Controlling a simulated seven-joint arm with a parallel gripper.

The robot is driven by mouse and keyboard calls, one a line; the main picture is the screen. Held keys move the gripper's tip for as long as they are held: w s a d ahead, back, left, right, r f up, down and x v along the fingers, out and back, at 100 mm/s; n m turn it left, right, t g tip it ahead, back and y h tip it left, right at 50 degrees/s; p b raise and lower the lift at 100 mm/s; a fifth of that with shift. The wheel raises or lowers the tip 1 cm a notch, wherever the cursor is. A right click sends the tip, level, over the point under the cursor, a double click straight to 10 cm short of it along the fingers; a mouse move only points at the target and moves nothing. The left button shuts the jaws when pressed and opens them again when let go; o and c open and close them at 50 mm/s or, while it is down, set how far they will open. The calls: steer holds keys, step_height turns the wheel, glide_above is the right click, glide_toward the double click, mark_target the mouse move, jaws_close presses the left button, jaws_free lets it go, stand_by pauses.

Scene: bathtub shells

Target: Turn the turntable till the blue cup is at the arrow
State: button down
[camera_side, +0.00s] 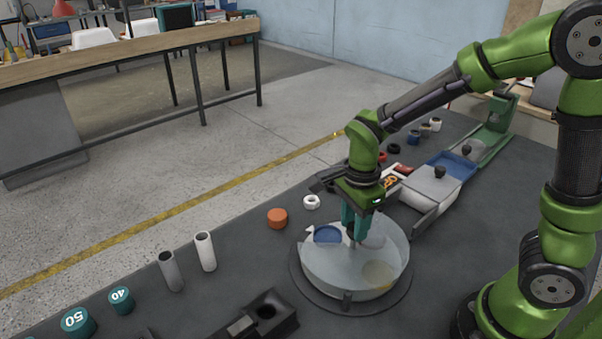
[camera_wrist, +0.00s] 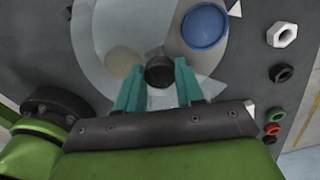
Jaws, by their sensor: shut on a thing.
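The turntable (camera_side: 318,277) is a round pale dish on a dark base; it also shows in the wrist view (camera_wrist: 108,30). My gripper (camera_side: 354,240) is over its middle. In the wrist view, the teal fingers (camera_wrist: 159,85) are shut on a dark round knob (camera_wrist: 159,71) at the dish's centre. The blue cup (camera_side: 327,234) sits near the rim, at back left; it also shows in the wrist view (camera_wrist: 205,26). A white triangular arrow (camera_wrist: 236,9) lies just outside the rim beside the blue cup, nearly in line with it. A cream cup (camera_side: 378,274) sits at front right.
An orange cylinder (camera_side: 277,218) and a white nut (camera_side: 311,202) stand behind the turntable. Two grey tubes (camera_side: 205,251) stand to the left. A dark fixture (camera_side: 262,315) lies at the front. A metal box with a dark knob (camera_side: 431,188) is at back right.

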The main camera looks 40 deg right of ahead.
steer(key=shift+r, duration=0.15)
steer(key=c, duration=0.7)
jaws_free()
step_height(320, 180, up, 17)
